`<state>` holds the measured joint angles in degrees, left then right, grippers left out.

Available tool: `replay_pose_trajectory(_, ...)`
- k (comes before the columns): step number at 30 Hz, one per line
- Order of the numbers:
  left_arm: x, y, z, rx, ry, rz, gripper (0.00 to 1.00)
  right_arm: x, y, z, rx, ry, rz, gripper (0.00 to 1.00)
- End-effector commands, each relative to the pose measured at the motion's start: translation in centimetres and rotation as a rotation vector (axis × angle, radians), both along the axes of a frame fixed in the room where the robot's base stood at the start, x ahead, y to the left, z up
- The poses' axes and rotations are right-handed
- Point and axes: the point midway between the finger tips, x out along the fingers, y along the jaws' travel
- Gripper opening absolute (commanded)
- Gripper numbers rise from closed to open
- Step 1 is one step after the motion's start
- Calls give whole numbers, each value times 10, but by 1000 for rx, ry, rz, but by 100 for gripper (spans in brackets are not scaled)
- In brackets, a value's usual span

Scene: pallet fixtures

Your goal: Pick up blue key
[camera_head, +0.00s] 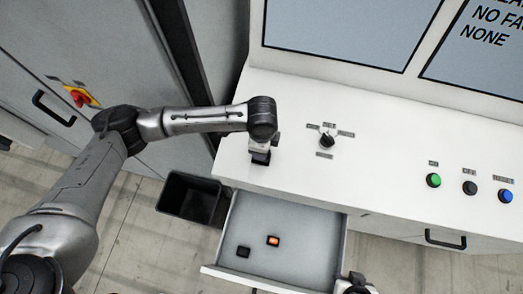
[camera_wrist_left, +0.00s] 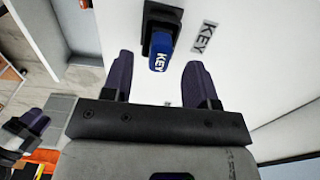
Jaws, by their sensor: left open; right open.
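The blue key (camera_wrist_left: 160,52), marked KEY, sits in a black holder (camera_wrist_left: 163,22) on the white console top in the left wrist view. A KEY label lies beside it. My left gripper (camera_wrist_left: 158,78) is open, its two dark fingers apart on either side below the key's near end, with nothing between them. In the head view my left arm reaches over the console's left end, and the key cannot be made out under the wrist. My right gripper (camera_head: 356,284) shows only partly at the bottom edge, near the drawer's right front corner, and is open.
An open drawer (camera_head: 290,216) below the console holds an orange-lit block (camera_head: 273,240) and a dark block (camera_head: 243,252). A rotary knob (camera_head: 327,138), a green button (camera_head: 433,180) and a blue button (camera_head: 505,196) stand on the console. A black bin (camera_head: 190,197) stands left of the drawer.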

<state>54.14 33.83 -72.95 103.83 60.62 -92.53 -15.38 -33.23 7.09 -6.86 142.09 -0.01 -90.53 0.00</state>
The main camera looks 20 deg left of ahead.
Motion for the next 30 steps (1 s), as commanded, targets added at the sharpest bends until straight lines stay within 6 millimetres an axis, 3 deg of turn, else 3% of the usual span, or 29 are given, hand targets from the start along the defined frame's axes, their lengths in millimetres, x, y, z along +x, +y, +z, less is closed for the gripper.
replay_pose_trajectory(7,-1,1,-26,1,1,0,53,0,2,6,7,0,-4,43)
replay_pose_trajectory(17,-1,1,-30,0,-1,0,52,0,2,6,8,-1,-5,43)
replay_pose_trajectory(30,-1,1,-30,0,-1,0,10,0,0,6,0,0,1,43)
